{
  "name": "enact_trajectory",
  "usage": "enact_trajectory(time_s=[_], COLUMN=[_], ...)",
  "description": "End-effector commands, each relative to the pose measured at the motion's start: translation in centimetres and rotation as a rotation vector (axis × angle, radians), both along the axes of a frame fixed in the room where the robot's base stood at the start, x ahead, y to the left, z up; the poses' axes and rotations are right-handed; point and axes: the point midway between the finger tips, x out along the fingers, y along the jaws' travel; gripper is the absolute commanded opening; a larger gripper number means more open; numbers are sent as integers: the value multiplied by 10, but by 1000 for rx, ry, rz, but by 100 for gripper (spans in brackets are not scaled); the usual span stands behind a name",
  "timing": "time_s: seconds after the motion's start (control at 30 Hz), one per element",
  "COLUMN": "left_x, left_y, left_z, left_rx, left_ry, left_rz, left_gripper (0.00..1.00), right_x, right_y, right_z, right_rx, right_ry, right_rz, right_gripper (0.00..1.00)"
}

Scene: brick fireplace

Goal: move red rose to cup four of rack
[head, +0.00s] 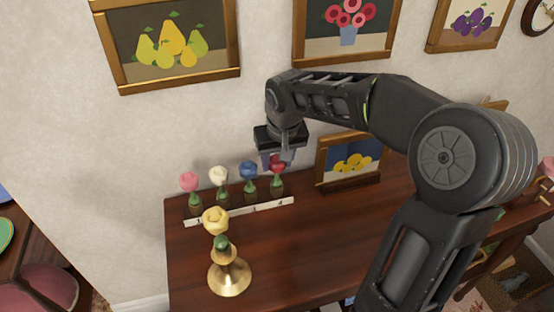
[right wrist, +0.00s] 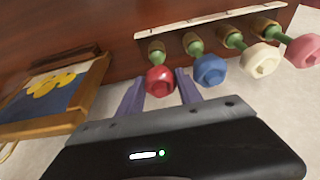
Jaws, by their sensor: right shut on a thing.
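The red rose (head: 277,163) is upright at the right end of the white numbered rack (head: 240,212), by the mark 4. My right gripper (head: 277,160) reaches down from above and is shut on the red rose, which shows between its two fingers in the right wrist view (right wrist: 160,80). The rose's green stem meets the brown cup four (right wrist: 156,46); how deep it sits is hidden. A blue rose (head: 249,170), a white rose (head: 219,176) and a pink rose (head: 188,181) stand in the other cups. My left gripper is not in view.
A yellow rose (head: 215,220) stands in a brass candlestick (head: 230,275) in front of the rack. A framed lemon picture (head: 350,162) leans by the wall, right of the gripper. The wooden tabletop (head: 310,240) is clear in the middle.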

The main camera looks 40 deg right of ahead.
Motion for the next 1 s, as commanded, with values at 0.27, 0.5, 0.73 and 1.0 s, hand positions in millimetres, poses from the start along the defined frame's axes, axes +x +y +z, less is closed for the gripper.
enact_trajectory(time_s=[0.27, 0.5, 0.73, 1.0], left_x=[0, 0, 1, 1], left_y=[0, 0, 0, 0], left_z=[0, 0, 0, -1], left_rx=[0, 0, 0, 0], left_ry=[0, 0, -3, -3], left_rz=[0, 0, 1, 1], left_gripper=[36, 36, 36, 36], right_x=[0, 0, -1, -13], right_y=[0, 0, 1, 5], right_z=[0, 0, 8, 49], right_rx=[0, 0, -1, 0], right_ry=[0, 0, -4, -5], right_rz=[0, 0, 0, -1], right_gripper=[62, 67, 67, 67])
